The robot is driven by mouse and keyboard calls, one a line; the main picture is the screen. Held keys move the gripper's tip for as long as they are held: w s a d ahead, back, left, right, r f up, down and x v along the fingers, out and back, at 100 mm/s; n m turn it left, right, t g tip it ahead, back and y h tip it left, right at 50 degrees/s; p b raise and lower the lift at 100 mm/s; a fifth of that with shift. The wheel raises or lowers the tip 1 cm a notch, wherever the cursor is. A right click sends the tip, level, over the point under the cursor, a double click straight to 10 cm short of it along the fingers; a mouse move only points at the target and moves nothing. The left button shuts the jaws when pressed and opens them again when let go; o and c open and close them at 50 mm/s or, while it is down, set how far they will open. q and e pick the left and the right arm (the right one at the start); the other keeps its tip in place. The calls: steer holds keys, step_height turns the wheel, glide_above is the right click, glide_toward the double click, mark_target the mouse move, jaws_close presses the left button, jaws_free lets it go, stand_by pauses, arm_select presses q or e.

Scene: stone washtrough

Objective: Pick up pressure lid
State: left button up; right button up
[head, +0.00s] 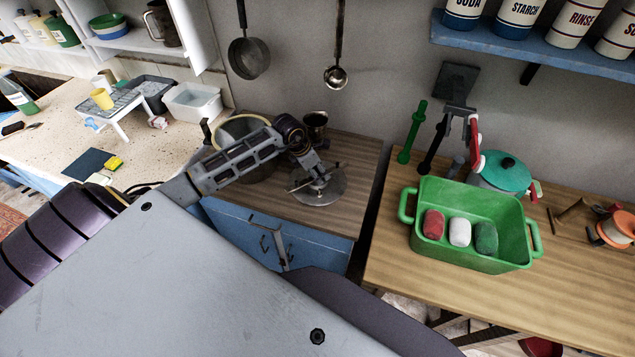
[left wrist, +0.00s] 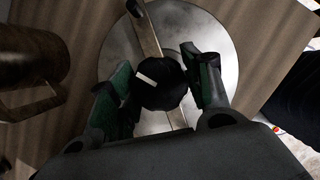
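The pressure lid (head: 322,192) is a round silver metal disc with a bar across it, lying on the wooden top of the blue cabinet. In the left wrist view the lid (left wrist: 215,45) shows a black round knob (left wrist: 162,84) at its middle. My left gripper (head: 306,168) is directly over the lid, pointing down. In the left wrist view its two fingers (left wrist: 160,85) stand apart on either side of the knob; I cannot tell whether either touches it. The gripper partly hides the lid in the head view. My right gripper is not in view.
A brass cup (head: 315,124) stands just behind the lid, and a large pot (head: 238,128) is behind my left forearm. A green tub (head: 470,258) with several coloured blocks sits on the right table, beside a teal-lidded pot (head: 503,172).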

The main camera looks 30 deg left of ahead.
arm_select(q)
jaws_close()
steer(key=shift+w+r, duration=0.1)
steer(key=shift+r, duration=0.05)
steer(key=shift+r, duration=0.8)
steer(key=shift+r+b, duration=0.7)
steer(key=shift+r, duration=3.45)
steer(key=shift+d+f, duration=0.1)
steer(key=shift+f, duration=0.05)
